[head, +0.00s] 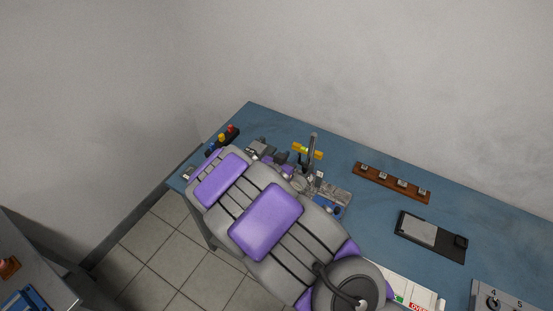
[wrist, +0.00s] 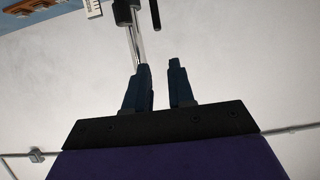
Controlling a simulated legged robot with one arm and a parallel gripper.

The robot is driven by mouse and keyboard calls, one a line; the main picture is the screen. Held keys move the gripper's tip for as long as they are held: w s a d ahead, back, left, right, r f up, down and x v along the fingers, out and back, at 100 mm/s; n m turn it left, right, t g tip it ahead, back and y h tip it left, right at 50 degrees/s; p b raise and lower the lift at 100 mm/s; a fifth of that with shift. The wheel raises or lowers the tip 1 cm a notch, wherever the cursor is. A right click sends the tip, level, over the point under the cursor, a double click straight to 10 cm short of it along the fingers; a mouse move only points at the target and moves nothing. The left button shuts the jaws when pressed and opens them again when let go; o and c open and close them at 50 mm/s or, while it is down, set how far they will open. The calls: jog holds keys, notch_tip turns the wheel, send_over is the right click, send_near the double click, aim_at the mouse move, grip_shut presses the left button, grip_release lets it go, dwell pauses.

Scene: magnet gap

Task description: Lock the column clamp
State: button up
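A small stand with an upright metal column (head: 313,143) is on the blue table, with yellow parts (head: 303,150) at the column. In the wrist view the shiny column (wrist: 138,45) runs down from the top edge to near the left fingertip. A black rod (wrist: 155,14) shows to the right of it. My gripper (wrist: 161,72) is open, with a clear gap between its two dark fingers and only wall seen through it. In the head view my arm reaches over the table to the left of the column and hides part of the stand. I cannot make out the clamp's lever clearly.
A wooden strip with several small blocks (head: 391,183) lies right of the stand. A black tray with a grey plate (head: 420,232) and a numbered grey box (head: 500,298) are farther right. Red and yellow items (head: 228,133) are at the table's left end. Walls stand behind.

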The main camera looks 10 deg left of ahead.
jog(key=s+a+r+p, duration=0.2)
jog(key=s+r+p, duration=0.3)
jog(key=s+r, duration=0.1)
jog(key=shift+p+v, duration=0.35)
jog(key=shift+v, duration=0.45)
dwell(0.4)
dwell(0.5)
jog(key=v, duration=1.7)
jog(key=shift+a+p, duration=0.25)
jog(key=shift+p, duration=0.05)
jog(key=shift+s, duration=0.1)
